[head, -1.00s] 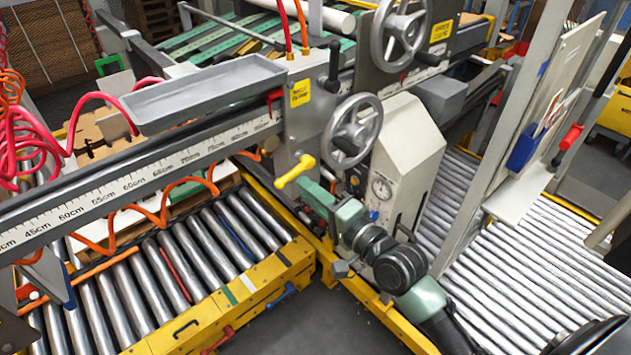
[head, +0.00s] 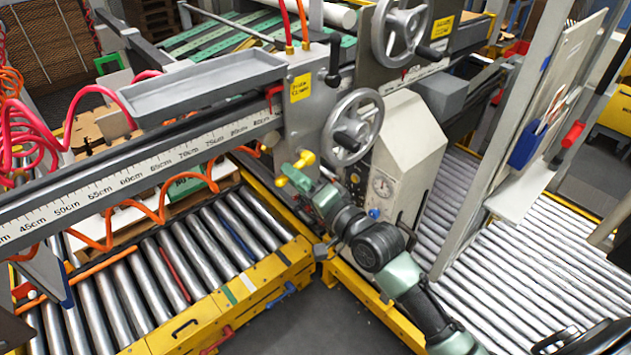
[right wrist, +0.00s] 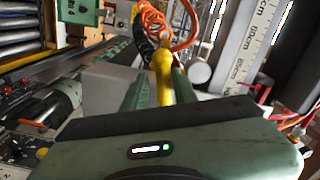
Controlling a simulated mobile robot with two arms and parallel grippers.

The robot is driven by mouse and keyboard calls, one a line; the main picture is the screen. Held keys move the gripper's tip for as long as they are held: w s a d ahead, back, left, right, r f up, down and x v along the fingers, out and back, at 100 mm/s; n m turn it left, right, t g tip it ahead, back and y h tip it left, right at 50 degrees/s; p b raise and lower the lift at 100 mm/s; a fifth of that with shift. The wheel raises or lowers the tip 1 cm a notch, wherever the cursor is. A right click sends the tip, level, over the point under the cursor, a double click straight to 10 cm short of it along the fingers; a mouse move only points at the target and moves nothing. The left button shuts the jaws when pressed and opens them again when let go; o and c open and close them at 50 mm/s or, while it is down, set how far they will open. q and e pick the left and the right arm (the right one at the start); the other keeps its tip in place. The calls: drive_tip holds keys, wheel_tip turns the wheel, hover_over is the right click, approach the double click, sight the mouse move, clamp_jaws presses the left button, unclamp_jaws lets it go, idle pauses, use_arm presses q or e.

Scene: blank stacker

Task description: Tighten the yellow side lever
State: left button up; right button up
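The yellow side lever (head: 305,158) sits on the grey upright of the machine, below a yellow label. My right gripper (head: 297,176) is at the lever and covers its middle in the head view; the lever's two ends show. In the right wrist view the lever (right wrist: 163,80) lies between the green fingers of my right gripper (right wrist: 160,88), one on each side. The fingers look open around it; whether they touch it is hard to tell. My left gripper is not in view.
A handwheel (head: 352,128) stands close to the right of the lever. A beige housing with a gauge (head: 382,186) is beside my right arm. A scale beam (head: 140,168) runs left, above a roller conveyor (head: 150,275). Orange hoses (head: 150,212) hang near it.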

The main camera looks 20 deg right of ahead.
drive_tip(key=w+d+f+n+b, duration=0.25)
drive_tip(key=d+n+b, duration=0.2)
drive_tip(key=n, duration=0.95)
drive_tip(key=p+v, duration=0.2)
drive_tip(key=v, duration=0.8)
drive_tip(key=shift+f, duration=0.35)
drive_tip(key=shift+w, duration=0.1)
idle(0.3)
